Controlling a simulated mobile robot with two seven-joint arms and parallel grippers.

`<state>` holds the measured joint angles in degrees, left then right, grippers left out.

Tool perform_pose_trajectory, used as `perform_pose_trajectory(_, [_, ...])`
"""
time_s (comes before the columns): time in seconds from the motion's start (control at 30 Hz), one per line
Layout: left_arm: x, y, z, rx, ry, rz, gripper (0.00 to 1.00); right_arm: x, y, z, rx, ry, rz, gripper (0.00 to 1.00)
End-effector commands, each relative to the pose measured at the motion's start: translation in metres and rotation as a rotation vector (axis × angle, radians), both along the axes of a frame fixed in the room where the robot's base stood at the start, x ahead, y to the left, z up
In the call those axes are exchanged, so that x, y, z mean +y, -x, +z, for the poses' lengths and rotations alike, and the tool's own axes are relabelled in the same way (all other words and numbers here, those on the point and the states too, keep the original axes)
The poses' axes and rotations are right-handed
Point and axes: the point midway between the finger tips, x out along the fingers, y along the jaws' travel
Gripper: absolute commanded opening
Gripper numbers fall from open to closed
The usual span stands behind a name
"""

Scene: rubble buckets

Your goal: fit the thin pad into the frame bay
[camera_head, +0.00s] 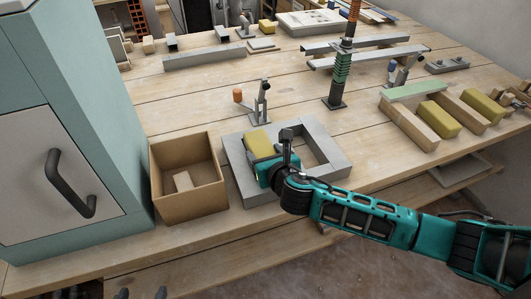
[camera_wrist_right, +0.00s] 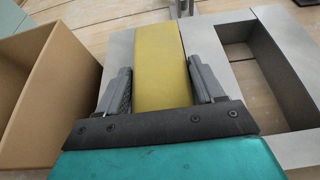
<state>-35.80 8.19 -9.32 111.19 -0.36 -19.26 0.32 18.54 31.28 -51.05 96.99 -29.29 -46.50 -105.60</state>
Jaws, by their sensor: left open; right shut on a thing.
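The yellow pad (camera_head: 257,142) is held in my right gripper (camera_head: 263,160) over the left part of the grey frame (camera_head: 318,132). In the right wrist view the pad (camera_wrist_right: 160,65) runs lengthwise between the two fingers of the gripper (camera_wrist_right: 160,85), with its far end near the frame's far edge. The frame (camera_wrist_right: 290,40) lies flat, with an open rectangular bay at its right. The pad and gripper cover the frame's left part, and I cannot tell whether the pad touches it. My left gripper is not in view.
An open cardboard box (camera_head: 187,205) with a small block inside stands close left of the frame. A toggle clamp (camera_head: 260,100) stands behind it. A green-banded post (camera_head: 340,80) is further back. Yellow and wooden blocks (camera_head: 438,119) lie at right. A teal cabinet (camera_head: 70,130) is at left.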

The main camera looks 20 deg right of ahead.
Motion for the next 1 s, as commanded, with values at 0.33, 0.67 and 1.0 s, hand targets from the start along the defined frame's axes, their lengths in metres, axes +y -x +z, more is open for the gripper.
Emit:
perform_pose_trajectory(0.33, [0.0, 0.0, 0.0, 0.0, 0.0, 0.0, 0.76, 0.0, 0.001, -0.002, 0.003, 0.0, 0.0, 0.36])
perform_pose_trajectory(0.67, [0.0, 0.0, 0.004, 0.0, 0.0, 0.0, 0.76, 0.0, 0.0, 0.008, 0.002, 0.0, 0.0, 0.36])
perform_pose_trajectory(1.0, [0.0, 0.0, 0.004, 0.0, 0.0, 0.0, 0.76, 0.0, 0.0, 0.009, 0.0, 0.001, 0.0, 0.36])
